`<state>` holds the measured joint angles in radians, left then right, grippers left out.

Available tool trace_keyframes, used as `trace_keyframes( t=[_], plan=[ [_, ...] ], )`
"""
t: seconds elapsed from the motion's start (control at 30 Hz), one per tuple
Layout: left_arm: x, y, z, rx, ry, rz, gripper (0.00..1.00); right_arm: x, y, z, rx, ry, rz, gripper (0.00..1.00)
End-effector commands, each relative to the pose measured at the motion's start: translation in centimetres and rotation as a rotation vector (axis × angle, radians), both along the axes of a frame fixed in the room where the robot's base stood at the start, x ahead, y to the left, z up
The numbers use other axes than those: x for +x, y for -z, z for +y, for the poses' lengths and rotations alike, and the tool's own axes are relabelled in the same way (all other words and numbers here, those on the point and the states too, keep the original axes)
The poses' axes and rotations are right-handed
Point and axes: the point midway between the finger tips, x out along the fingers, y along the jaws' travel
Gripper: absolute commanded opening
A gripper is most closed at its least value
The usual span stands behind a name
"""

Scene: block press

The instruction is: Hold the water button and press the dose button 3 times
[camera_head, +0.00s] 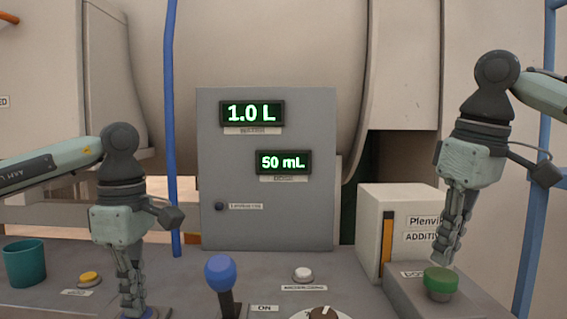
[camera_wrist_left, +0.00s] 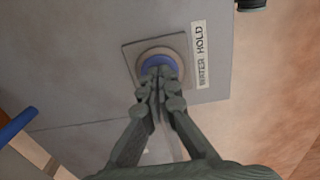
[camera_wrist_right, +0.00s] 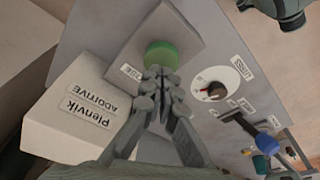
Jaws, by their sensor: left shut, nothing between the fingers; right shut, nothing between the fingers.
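The blue water button shows in the left wrist view (camera_wrist_left: 158,62), in a round collar on a square plate beside a WATER HOLD label. My left gripper (camera_head: 133,308) is shut, pointing down, with its fingertips at the blue button; they partly hide it, and I cannot tell how far it is pressed. The green dose button (camera_head: 440,280) sits on a raised grey box at the right; it also shows in the right wrist view (camera_wrist_right: 162,55). My right gripper (camera_head: 444,256) is shut and empty, its fingertips just above or at the green button; contact is unclear.
A grey panel (camera_head: 270,215) carries two lit displays, reading 1.0 L (camera_head: 252,113) and 50 mL (camera_head: 284,162). A blue-knobbed lever (camera_head: 220,273), a white button (camera_head: 302,274), a dial (camera_head: 323,314), a yellow button (camera_head: 89,279), a teal cup (camera_head: 24,263) and a Plenvik additive box (camera_head: 400,220) stand around.

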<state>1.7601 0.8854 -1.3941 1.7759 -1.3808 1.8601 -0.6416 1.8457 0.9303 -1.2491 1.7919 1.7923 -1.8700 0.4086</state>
Motion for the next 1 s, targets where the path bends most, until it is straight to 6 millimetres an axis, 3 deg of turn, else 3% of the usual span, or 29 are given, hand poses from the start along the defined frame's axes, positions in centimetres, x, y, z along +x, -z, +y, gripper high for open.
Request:
trace_keyframes(
  t=[1.0],
  plan=[
    [0.0, 0.1, 0.0, 0.0, 0.0, 0.001, 0.0, 0.0, 2.3, 0.0, 0.0, 0.0, 0.0, 0.0]
  ],
)
